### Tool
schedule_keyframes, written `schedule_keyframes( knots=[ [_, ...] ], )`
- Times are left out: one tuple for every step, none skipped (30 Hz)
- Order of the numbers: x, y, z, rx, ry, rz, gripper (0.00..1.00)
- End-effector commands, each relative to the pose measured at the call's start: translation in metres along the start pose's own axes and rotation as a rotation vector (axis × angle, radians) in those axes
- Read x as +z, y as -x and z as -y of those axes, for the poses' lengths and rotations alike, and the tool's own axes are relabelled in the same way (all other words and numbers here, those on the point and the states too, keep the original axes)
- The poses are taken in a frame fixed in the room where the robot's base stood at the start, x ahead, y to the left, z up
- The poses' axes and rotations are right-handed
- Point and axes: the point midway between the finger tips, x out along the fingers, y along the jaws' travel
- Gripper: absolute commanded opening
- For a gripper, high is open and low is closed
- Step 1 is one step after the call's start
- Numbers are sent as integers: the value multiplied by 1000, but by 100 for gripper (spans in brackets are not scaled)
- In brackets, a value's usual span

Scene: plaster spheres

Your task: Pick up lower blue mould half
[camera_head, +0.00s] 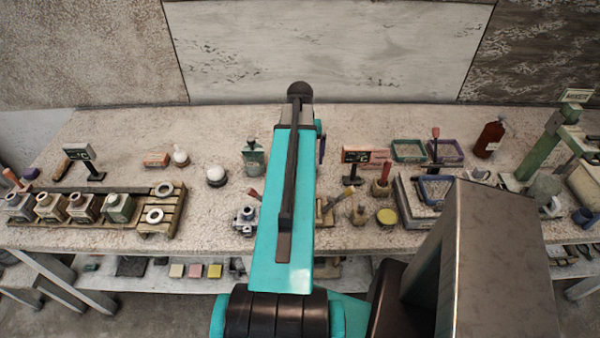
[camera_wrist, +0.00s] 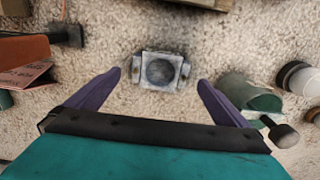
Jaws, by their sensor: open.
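A small grey-blue mould half (camera_wrist: 160,72) with a round dark hollow facing up lies on the speckled worktop in the wrist view. My gripper (camera_wrist: 159,80) is open, with one purple finger to each side of the mould half and a gap on both sides. The fingers do not touch it, and nothing is held. In the head view my arm covers this spot, so the mould half is not clearly seen there. Only a sliver of a purple finger shows beside the arm.
In the wrist view, an orange block (camera_wrist: 22,47) and pink cards (camera_wrist: 30,75) are left; a green cylinder (camera_wrist: 245,92) and a dark knob (camera_wrist: 283,136) are right. In the head view, a mould rack (camera_head: 158,228) stands left and a green press (camera_head: 545,145) right.

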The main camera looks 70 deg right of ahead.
Motion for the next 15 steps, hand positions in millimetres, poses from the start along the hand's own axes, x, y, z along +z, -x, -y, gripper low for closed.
schedule_keyframes(
  knots=[
    [1,-9,0,0,0,1,100],
    [2,-12,0,0,0,1,100],
    [2,-16,0,0,0,1,100],
    [3,-18,0,0,0,1,100],
    [3,-21,0,0,0,1,100],
    [2,-25,0,0,0,1,100],
    [2,-27,0,0,1,1,100],
    [2,-29,0,0,1,0,100],
    [2,-32,0,0,1,0,100],
    [2,-33,0,0,1,0,100],
    [2,-34,0,0,1,0,100],
    [2,-35,0,0,1,0,100],
    [2,-36,0,0,1,0,100],
    [2,-36,0,0,1,0,100],
    [2,-36,0,0,1,0,100]
  ],
)
